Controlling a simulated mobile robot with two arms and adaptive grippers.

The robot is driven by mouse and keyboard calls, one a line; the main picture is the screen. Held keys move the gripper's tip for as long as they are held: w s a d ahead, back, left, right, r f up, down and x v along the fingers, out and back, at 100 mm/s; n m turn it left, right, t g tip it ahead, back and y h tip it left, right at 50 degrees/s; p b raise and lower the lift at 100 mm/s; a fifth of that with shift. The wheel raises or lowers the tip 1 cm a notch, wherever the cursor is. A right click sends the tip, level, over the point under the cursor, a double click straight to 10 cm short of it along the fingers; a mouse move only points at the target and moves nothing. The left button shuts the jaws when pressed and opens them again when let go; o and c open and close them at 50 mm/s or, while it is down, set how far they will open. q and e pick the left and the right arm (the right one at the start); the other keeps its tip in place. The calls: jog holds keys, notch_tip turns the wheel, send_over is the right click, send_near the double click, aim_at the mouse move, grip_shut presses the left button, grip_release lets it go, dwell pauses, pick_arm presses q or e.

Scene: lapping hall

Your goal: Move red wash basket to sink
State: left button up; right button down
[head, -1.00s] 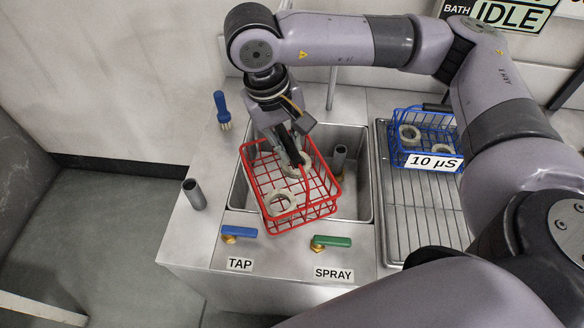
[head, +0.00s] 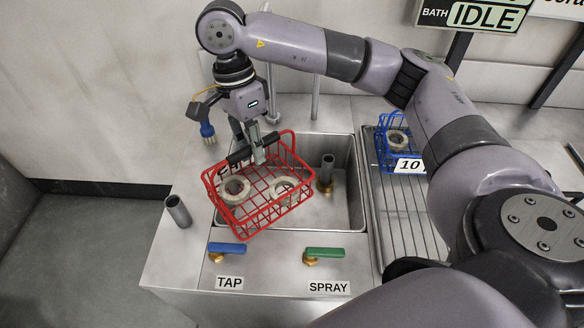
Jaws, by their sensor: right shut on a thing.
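The red wash basket (head: 262,222) is a wire basket with a dark handle bar, holding two pale rings (head: 236,188). It is over the left part of the steel sink (head: 345,213), tilted and turned, with its left corner over the sink's left rim. My right gripper (head: 258,150) is shut on the basket's dark handle from above. Whether the basket touches the sink rim or floor I cannot tell. My left gripper is not in view.
A standpipe (head: 328,170) stands in the sink. Blue tap (head: 227,248) and green spray (head: 325,253) levers are in front. A grey tube (head: 178,211) and a blue brush (head: 207,130) are left. A blue basket (head: 388,150) sits on the drainboard (head: 392,213) at right.

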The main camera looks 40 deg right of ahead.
jog(key=w+d+f+m+t+y+b, duration=0.1)
jog(key=w+d+f+m+t+b, duration=0.1)
jog(key=m, duration=1.1)
jog(key=w+d+f+m+t+y+b, duration=0.1)
jog(key=w+d+f+m+b, duration=0.15)
jog(key=m, duration=1.05)
notch_tip(320, 180, down, 19)
jog(key=p, duration=0.1)
jog(key=shift+w+t, duration=0.25)
jog(key=shift+t, duration=0.05)
jog(key=c, duration=2)
grip_release()
jog(key=shift+s+f, duration=0.1)
jog(key=shift+f, duration=0.15)
jog(key=o, duration=0.4)
jog(key=shift+o, duration=0.2)
jog(key=shift+r, duration=0.1)
